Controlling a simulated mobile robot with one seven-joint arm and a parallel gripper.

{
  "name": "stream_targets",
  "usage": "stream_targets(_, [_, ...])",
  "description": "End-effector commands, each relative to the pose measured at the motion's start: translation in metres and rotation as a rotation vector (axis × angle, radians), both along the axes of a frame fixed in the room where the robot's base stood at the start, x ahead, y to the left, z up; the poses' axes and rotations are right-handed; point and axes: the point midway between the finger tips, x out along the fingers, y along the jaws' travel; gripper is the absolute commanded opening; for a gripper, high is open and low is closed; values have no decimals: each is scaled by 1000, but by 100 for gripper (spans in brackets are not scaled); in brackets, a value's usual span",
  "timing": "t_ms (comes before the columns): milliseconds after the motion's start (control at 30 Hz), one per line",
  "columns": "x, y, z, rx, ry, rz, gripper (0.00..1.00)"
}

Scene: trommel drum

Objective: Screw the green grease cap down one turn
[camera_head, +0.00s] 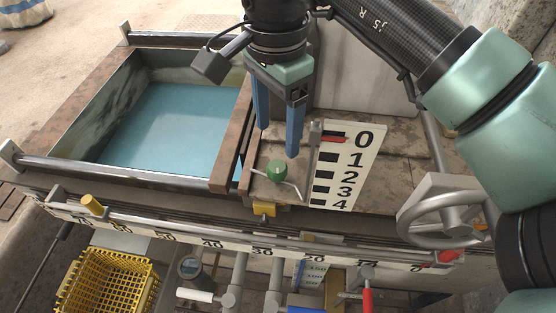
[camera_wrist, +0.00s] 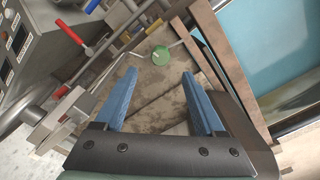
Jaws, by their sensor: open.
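The green grease cap (camera_head: 277,170) sits on the brown ledge between the water tank and the number scale. A thin metal bar runs out from it to the lower right. In the wrist view the cap (camera_wrist: 160,55) is round and lies beyond the fingertips, roughly between their lines. My gripper (camera_head: 278,142) has two blue fingers pointing down, apart and empty. In the head view the fingertips are above and behind the cap, not touching it. In the wrist view the gripper (camera_wrist: 160,98) is open with bare brown surface between its fingers.
A tank of blue water (camera_head: 165,125) lies to the left. A white number scale (camera_head: 352,165) with a red pointer stands close right of my gripper. A grey handwheel (camera_head: 440,215) is at the right. A yellow block (camera_head: 264,209) sits just below the cap, and a yellow basket (camera_head: 108,280) lower left.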

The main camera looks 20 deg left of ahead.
Motion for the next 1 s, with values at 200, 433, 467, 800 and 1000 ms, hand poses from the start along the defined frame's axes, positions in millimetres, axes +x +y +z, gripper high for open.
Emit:
stream_targets(200, [-1, 1, -49, 4, 3, 0, 72])
stream_targets(433, [0, 1, -75, 3, 2, 0, 72])
stream_targets(467, [0, 1, -76, 3, 2, 0, 72])
stream_targets(800, [0, 1, -79, 3, 1, 0, 72])
stream_targets(1000, [0, 1, -78, 3, 1, 0, 38])
